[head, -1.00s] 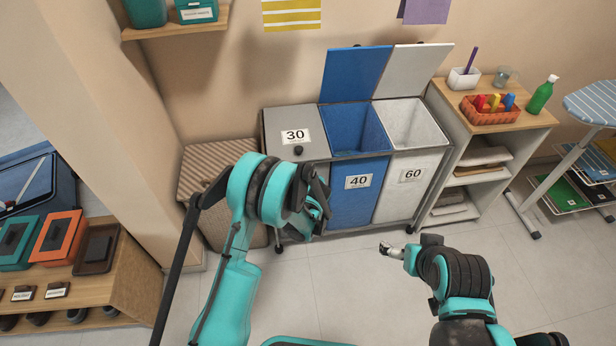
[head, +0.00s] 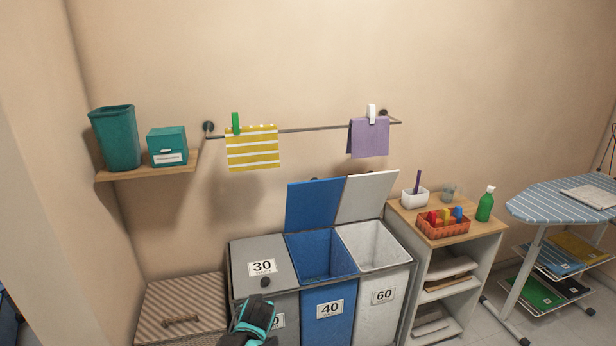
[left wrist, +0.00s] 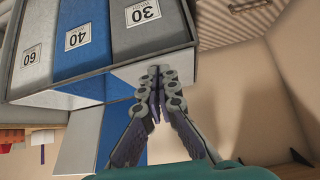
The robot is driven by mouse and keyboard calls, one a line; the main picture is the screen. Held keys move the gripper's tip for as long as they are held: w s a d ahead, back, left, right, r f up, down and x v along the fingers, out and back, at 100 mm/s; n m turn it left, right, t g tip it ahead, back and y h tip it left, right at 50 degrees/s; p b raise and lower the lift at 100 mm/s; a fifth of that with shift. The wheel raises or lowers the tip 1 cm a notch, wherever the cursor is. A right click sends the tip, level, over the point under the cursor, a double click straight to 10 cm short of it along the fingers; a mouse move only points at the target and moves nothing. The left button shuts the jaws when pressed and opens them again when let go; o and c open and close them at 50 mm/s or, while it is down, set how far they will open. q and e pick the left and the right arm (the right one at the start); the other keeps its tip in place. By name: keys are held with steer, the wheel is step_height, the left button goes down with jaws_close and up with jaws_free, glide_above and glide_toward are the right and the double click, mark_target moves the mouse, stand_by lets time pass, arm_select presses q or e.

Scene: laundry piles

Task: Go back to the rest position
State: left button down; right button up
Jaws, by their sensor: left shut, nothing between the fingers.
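My left gripper (left wrist: 155,78) shows in the left wrist view with its fingers together and nothing between them. It is in front of the laundry sorter, close to the edge of the bin labelled 30 in that view. My right gripper is out of view.
The sorter has a grey bin 30 (head: 262,249) with its lid down, and a blue bin 40 (head: 331,300) and white bin 60 (head: 384,280) with lids up. A wicker hamper (head: 180,300) stands left, a shelf unit (head: 470,232) and ironing board (head: 555,200) right.

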arm_select(q)
steer(key=s+a+r+m+h, duration=0.1)
steer(key=s+r, duration=0.3)
steer(key=s, duration=0.2)
steer(key=s+a+r, duration=0.2)
steer(key=s+r, duration=0.2)
steer(key=s, duration=0.3)
steer(key=s+m+g+h, duration=0.1)
steer(key=s, duration=1.4)
steer(key=shift+a, duration=0.15)
